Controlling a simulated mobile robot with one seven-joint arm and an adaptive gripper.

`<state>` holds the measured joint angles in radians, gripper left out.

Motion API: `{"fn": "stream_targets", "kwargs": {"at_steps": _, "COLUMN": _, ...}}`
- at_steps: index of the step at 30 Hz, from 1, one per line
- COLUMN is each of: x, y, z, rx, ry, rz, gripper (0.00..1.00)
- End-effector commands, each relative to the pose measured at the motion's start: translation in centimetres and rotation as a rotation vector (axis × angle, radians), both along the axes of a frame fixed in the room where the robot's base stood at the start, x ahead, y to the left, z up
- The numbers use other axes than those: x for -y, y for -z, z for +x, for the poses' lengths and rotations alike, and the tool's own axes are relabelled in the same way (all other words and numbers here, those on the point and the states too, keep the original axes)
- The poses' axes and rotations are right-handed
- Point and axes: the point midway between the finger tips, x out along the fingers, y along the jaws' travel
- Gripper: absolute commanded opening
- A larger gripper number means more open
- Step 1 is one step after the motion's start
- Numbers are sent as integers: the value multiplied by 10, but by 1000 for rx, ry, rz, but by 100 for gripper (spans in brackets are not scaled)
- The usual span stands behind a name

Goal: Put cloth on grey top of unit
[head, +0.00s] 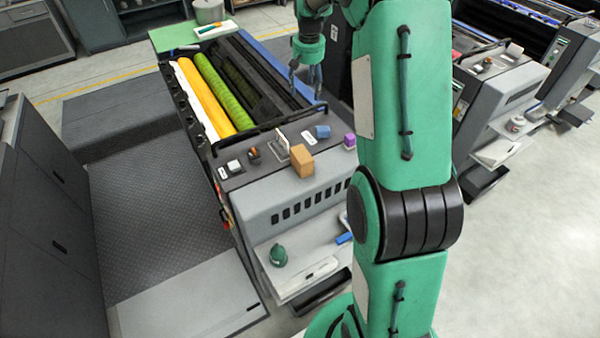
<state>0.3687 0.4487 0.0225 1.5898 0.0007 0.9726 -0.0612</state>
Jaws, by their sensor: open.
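The unit's grey top (262,196) is the light grey surface at its near end, beside a darker strip. No cloth can be made out with certainty. A small blue piece (322,131) on the dark strip could be a folded cloth, but it is too small to tell. A blue thing (345,238), partly hidden by my arm, lies on the lower shelf. My gripper (306,84) points down above the right side of the unit's roller bay. It is open, with nothing visible between its fingers.
A tan block (302,160), a purple block (349,141) and small controls stand near the grey top. Yellow (203,98) and green (222,93) rollers lie behind. A green rounded object (278,255) sits on the lower shelf (290,240). My arm covers the right-centre.

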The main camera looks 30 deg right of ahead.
Motion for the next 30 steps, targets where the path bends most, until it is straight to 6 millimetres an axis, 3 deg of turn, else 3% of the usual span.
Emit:
{"fn": "stream_targets", "kwargs": {"at_steps": 1, "x": -12, "y": -15, "z": -7, "rx": 12, "ry": -10, "rz": -4, "gripper": 64}}
{"fn": "stream_targets", "kwargs": {"at_steps": 6, "x": -47, "y": -54, "z": -35, "rx": 43, "ry": -36, "rz": -15, "gripper": 64}}
{"fn": "stream_targets", "kwargs": {"at_steps": 15, "x": -106, "y": -111, "z": -93, "rx": 98, "ry": -83, "rz": -30, "gripper": 64}}
{"fn": "stream_targets", "kwargs": {"at_steps": 30, "x": -189, "y": -168, "z": -207, "rx": 195, "ry": -160, "rz": -48, "gripper": 64}}
